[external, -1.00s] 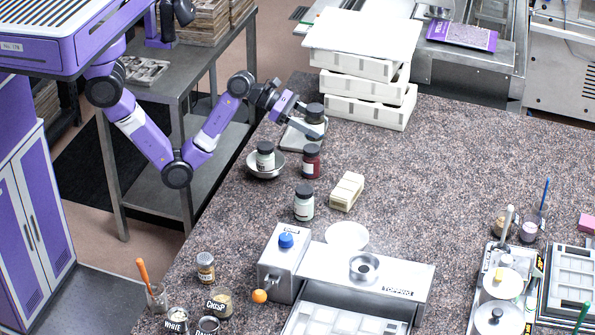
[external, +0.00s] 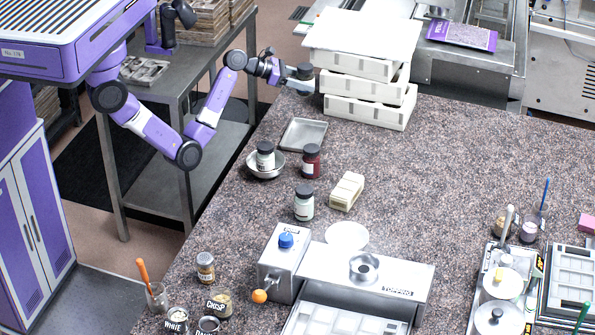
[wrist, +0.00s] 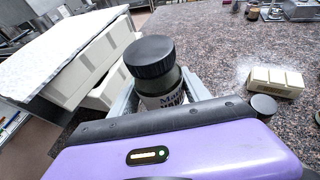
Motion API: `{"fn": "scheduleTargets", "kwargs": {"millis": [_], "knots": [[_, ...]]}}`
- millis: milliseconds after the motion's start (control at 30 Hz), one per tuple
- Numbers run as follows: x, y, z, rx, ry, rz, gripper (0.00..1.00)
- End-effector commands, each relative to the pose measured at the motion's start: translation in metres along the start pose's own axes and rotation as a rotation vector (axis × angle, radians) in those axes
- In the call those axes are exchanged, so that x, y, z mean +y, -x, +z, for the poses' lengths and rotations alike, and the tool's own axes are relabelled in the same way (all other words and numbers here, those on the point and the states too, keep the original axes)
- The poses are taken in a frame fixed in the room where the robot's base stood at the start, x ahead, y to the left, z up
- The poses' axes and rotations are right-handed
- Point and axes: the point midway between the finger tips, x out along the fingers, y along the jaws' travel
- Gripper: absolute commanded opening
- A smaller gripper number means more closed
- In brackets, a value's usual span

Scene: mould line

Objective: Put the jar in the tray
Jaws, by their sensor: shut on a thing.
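My gripper (external: 300,80) is raised near the far left edge of the counter, beside the stacked white boxes. It is shut on a jar (external: 305,72), which is small and partly hidden by the jaws in the external view. In the wrist view the jar (wrist: 152,72) has a black lid and a printed label, and stands between the fingers of my gripper (wrist: 160,95). The shallow grey tray (external: 303,135) lies empty on the counter, below and apart from the held jar. The tray cannot be made out in the wrist view.
Another pale jar (external: 304,203) and a cream block (external: 347,191) are nearer. Stacked white boxes (external: 365,108) stand close right of my gripper. The mid-right counter is clear.

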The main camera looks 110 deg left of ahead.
Motion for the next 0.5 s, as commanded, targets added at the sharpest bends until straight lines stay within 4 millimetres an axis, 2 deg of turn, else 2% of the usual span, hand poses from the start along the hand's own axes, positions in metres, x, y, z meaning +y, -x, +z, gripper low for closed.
{"fn": "scheduleTargets", "kwargs": {"millis": [33,300,500], "knots": [[0.000,-0.005,-0.014,0.005,0.003,0.000,0.02],[-0.001,-0.030,-0.075,0.005,0.003,-0.001,0.02],[-0.001,-0.045,-0.111,0.002,0.001,0.000,0.02]]}}
